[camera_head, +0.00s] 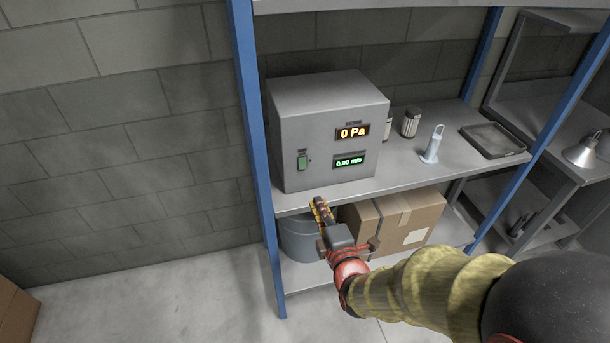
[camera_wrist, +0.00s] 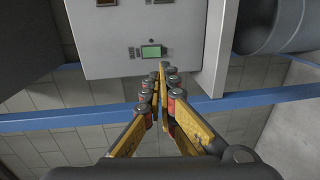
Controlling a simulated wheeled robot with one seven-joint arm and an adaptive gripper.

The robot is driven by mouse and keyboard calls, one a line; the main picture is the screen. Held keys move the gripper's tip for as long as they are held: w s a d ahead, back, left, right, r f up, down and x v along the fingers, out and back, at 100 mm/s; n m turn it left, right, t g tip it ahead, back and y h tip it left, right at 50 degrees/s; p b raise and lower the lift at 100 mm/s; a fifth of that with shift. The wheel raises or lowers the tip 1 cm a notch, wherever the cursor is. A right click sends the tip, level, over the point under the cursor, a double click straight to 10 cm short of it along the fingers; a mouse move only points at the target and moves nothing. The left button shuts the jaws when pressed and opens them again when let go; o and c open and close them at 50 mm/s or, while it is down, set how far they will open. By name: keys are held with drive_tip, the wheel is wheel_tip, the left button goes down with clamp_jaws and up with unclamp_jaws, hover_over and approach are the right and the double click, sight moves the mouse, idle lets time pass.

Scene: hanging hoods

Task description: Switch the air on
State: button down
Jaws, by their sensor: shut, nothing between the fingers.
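A grey control box (camera_head: 300,110) stands on the shelf at its left end. A green switch (camera_head: 302,161) sits low on the left of its front face, and shows as a green rectangle in the wrist view (camera_wrist: 151,51). An orange display (camera_head: 352,132) reads 0 Pa and a green display (camera_head: 349,161) reads 0.00 m/s. My gripper (camera_head: 318,201) is shut and empty, its tips below and slightly right of the switch in the head view. In the wrist view the closed fingertips (camera_wrist: 162,72) lie just beneath the switch in the picture, with the switch uncovered.
A blue shelf post (camera_head: 255,140) stands left of the box. A grey bin (camera_head: 298,240) and a cardboard box (camera_head: 405,222) are on the lower shelf. Canisters (camera_head: 411,122), a light-coloured bottle (camera_head: 433,146) and a tray (camera_head: 492,140) stand right of the box.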

sight(302, 168)
drive_tip(key=shift+w, duration=0.1)
drive_tip(key=b+x, duration=0.3)
drive_tip(key=x, duration=1)
drive_tip(key=shift+w+a+f, duration=0.1)
drive_tip(key=shift+w, duration=0.3)
drive_tip(key=shift+b, duration=0.3)
drive_tip(key=shift+w+a+f+b, duration=0.1)
drive_tip(key=shift+w+f+b, duration=0.3)
drive_tip(key=shift+b, duration=0.25)
drive_tip(key=shift+r, duration=0.25)
drive_tip(key=shift+s+f, duration=0.1)
